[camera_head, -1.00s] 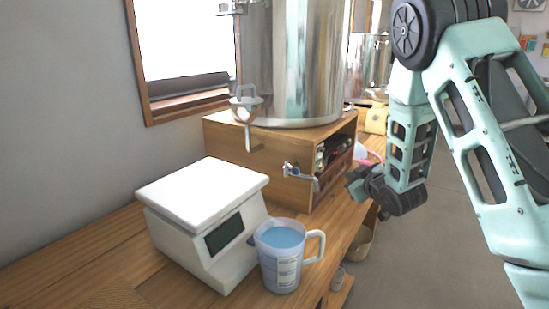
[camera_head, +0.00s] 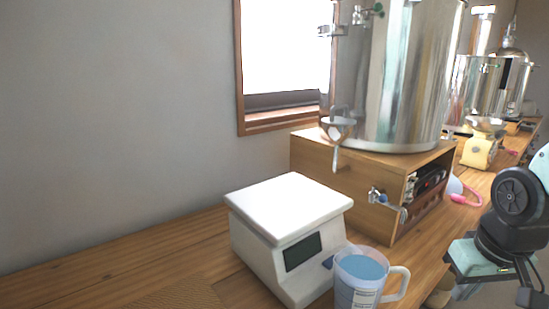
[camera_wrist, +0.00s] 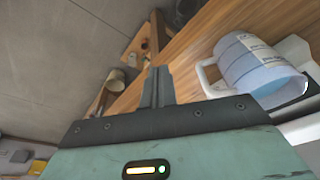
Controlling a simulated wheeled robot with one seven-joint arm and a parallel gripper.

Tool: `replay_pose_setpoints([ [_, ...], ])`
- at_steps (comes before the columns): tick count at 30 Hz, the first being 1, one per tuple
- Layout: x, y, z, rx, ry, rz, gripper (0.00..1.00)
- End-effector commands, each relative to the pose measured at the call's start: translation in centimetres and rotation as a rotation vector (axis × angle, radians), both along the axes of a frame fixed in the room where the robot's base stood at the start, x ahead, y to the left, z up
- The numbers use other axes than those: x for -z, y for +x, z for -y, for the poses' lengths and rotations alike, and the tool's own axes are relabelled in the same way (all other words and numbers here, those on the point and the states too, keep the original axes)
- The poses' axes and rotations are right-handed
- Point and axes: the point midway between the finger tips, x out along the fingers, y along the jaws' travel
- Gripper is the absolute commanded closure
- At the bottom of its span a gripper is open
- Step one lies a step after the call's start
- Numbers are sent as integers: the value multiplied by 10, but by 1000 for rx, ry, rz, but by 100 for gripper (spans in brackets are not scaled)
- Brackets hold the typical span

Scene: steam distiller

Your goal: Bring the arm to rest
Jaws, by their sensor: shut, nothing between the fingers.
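My gripper (camera_wrist: 158,88) shows in the wrist view, with its two fingers together and nothing between them. It is clear of the measuring jug, which shows to its right. In the head view my arm is at the lower right, and the fingertips cannot be made out there. The measuring jug (camera_head: 361,278) holds blue liquid and stands on the wooden counter, just right of the white scale (camera_head: 290,215). The jug also shows in the wrist view (camera_wrist: 254,68).
A steel distiller vessel (camera_head: 405,75) stands on a wooden box (camera_head: 330,160) with a tap (camera_head: 385,200) on its front. A yellow object (camera_head: 478,152) and more vessels line the counter (camera_head: 120,262) behind. Floor (camera_wrist: 60,50) shows left of the counter in the wrist view.

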Motion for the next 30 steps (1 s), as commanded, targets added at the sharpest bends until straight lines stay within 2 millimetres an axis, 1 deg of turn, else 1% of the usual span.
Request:
replay_pose_setpoints([
  [1,-23,-3,-24,-72,5,-7,100],
  [3,-38,-13,-52,-155,9,-30,100],
  [5,-52,-24,-75,-227,11,-52,100],
  [6,-62,-33,-90,-277,11,-66,100],
  [8,-77,-49,-112,-357,9,-91,100],
  [9,-87,-60,-126,-408,5,-106,100],
  [12,-108,-90,-153,-529,-6,-145,100],
  [13,-113,-98,-160,-559,-10,-155,100],
  [15,-120,-113,-170,-614,-18,-172,100],
  [18,-125,-125,-177,-657,-27,-187,100],
  [21,-124,-129,-178,-666,-29,-191,100],
  [30,-123,-128,-178,-663,-28,-191,100],
])
